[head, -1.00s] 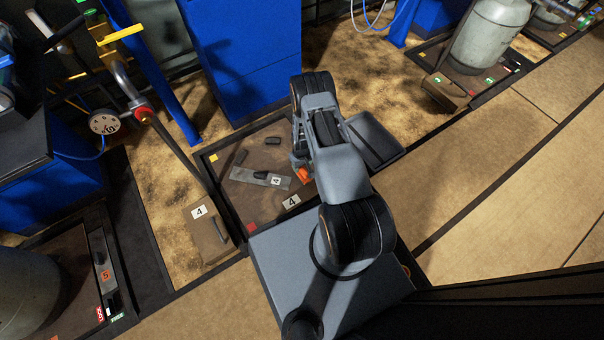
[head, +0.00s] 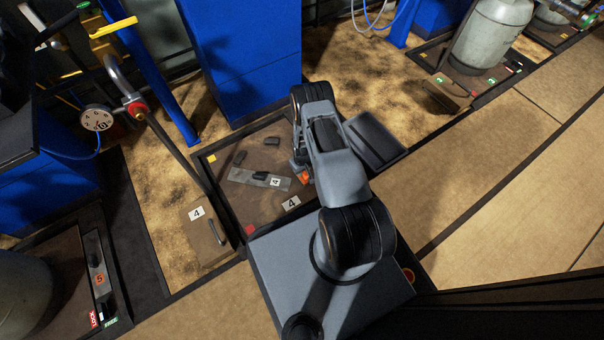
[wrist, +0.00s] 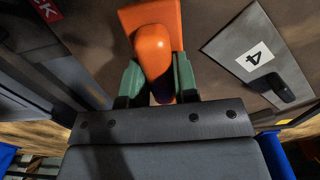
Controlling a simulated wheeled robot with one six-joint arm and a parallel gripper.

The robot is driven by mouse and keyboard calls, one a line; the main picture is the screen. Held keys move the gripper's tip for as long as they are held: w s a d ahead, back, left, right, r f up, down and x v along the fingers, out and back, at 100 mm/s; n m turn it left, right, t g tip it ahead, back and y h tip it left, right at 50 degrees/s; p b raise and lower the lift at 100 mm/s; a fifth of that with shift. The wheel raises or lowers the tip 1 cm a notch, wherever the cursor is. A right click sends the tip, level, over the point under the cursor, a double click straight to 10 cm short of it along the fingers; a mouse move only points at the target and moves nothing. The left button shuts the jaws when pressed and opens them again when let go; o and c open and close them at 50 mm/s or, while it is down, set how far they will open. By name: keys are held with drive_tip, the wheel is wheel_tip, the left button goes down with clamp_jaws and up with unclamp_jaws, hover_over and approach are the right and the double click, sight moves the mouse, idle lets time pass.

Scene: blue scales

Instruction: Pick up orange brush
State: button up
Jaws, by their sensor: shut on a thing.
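The orange brush (wrist: 153,48) shows large in the wrist view, with a rounded handle and a flat orange part behind it. My gripper (wrist: 155,84) has its two green fingers on either side of the handle and is shut on it. In the head view only a small orange bit of the brush (head: 305,178) shows beside my arm. My arm hides the rest of the brush and the gripper there. I cannot tell whether the brush touches the brown tray surface.
The dark-rimmed brown tray (head: 222,200) holds a grey plate (head: 243,177) marked 4 and several small dark blocks. A brown box (head: 208,240) with a handle stands to its left. A blue cabinet (head: 243,60) rises behind. Open floor (head: 480,190) lies to the right.

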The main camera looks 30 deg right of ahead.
drive_tip(key=shift+c, duration=1.3)
drive_tip(key=shift+r, duration=0.1)
drive_tip(key=shift+r+p, duration=0.35)
drive_tip(key=shift+r, duration=0.2)
wheel_tip(320, 180, up, 3)
drive_tip(key=shift+f+p, duration=0.2)
drive_tip(key=shift+p, duration=0.5)
drive_tip(key=s+r+p, duration=0.7)
drive_tip(key=s+r, duration=0.2)
drive_tip(key=s, duration=0.5)
drive_tip(key=shift+d, duration=0.45)
